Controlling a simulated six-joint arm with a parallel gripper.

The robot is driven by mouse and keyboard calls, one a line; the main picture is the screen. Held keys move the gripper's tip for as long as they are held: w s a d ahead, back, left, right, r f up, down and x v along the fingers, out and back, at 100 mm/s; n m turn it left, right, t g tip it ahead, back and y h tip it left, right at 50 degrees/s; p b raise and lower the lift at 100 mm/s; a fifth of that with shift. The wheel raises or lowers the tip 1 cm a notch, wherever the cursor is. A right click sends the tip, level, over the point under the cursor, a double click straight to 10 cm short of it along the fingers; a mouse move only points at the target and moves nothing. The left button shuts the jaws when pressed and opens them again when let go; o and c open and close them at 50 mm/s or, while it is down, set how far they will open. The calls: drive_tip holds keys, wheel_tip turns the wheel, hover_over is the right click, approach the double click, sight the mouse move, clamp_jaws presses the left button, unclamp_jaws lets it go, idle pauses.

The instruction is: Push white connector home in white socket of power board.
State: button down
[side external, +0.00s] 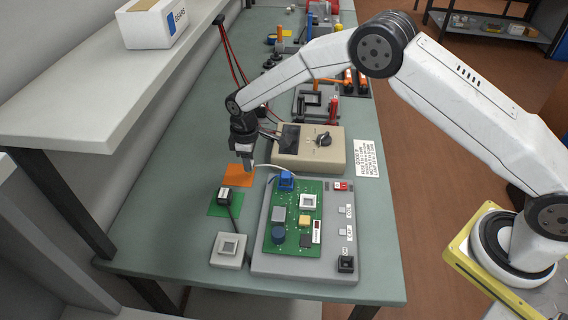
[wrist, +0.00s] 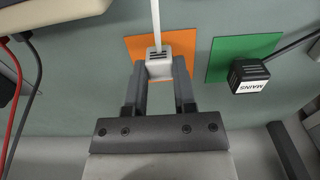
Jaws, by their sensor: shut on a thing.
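My gripper (side external: 244,158) is shut on the white connector (wrist: 159,66), with one finger on each side of it. The connector is over the orange mat (side external: 237,178); I cannot tell whether it touches the mat. In the side view it is small between the fingertips. Its white cable (side external: 263,167) runs toward the power board. The green power board (side external: 294,243) lies on a grey base to the right of my gripper. A white square socket (side external: 308,202) is on the board, clear of the connector. A blue part (side external: 286,182) is at the board's far edge.
A black MAINS plug (wrist: 249,76) with a black cable is on a green mat (wrist: 217,67). A grey block (side external: 230,251) stands left of the board's base. A beige meter box (side external: 309,150) is behind the board. A shelf (side external: 110,60) overhangs at left.

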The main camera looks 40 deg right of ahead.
drive_tip(key=shift+r, duration=0.4)
idle(0.7)
drive_tip(key=shift+s+r, duration=0.5)
drive_tip(key=shift+r, duration=0.15)
drive_tip(key=s+d+r, duration=0.2)
drive_tip(key=s+r, duration=0.3)
drive_tip(key=s, duration=0.4)
drive_tip(key=s+d+r, duration=0.1)
drive_tip(key=s+r, duration=0.4)
drive_tip(key=s, duration=0.3)
drive_tip(key=shift+s+d, duration=0.35)
drive_tip(key=shift+d, duration=0.05)
drive_tip(key=shift+f, duration=0.2)
drive_tip(key=shift+f, duration=3)
drive_tip(key=shift+f, duration=1.6)
